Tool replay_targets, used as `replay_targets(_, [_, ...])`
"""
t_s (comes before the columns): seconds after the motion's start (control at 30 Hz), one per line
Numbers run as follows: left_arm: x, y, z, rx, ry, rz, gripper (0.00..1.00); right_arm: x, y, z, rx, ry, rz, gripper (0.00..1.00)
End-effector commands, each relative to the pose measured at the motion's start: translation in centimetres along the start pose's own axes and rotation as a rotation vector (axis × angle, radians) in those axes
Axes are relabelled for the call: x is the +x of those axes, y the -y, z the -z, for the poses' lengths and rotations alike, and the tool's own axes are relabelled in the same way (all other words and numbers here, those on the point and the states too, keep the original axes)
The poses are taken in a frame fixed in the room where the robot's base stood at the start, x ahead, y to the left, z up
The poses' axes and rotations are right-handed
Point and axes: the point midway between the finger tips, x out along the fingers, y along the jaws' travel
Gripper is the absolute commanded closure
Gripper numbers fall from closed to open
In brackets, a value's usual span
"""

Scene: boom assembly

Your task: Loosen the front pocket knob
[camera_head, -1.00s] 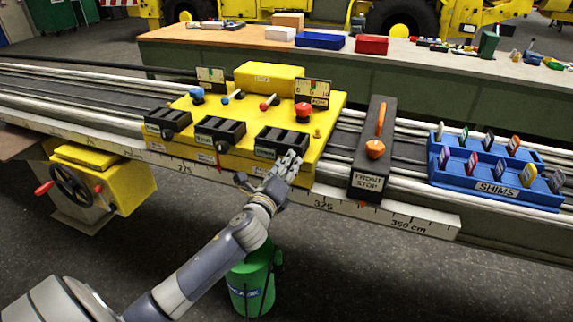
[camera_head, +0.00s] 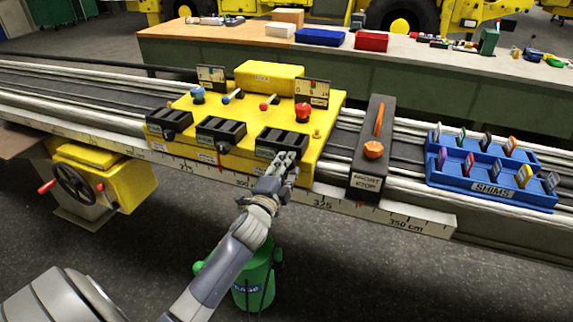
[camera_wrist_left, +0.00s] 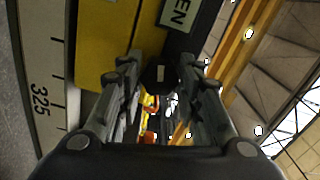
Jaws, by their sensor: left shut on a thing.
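The yellow carriage (camera_head: 235,112) sits on the long rails and bears three black pockets. My left gripper (camera_head: 284,163) is at the front face of the carriage, just below the rightmost pocket (camera_head: 281,142). In the left wrist view, a dark round knob with a pale mark (camera_wrist_left: 160,76) lies between the fingers of my left gripper (camera_wrist_left: 160,95), which are shut on it. In the head view the fingers hide the knob. My right gripper is in neither view.
The black front stop (camera_head: 366,180) with an orange knob (camera_head: 373,149) stands right of the carriage. A blue shims tray (camera_head: 455,183) is farther right. A scale rail (camera_head: 400,219) runs along the front edge. A green cylinder (camera_head: 254,282) stands below my arm.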

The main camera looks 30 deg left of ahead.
Motion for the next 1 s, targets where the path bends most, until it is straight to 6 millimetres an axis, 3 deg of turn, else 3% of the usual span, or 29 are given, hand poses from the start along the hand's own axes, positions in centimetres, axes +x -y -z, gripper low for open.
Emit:
replay_targets(0.6, [0.0, 0.1, 0.0, -0.584, 0.004, -0.003, 0.91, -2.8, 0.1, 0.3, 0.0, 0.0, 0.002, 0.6])
replay_targets(1.0, [0.0, 0.0, 0.0, -0.867, 0.004, -0.003, 0.91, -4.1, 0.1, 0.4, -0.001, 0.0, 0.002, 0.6])
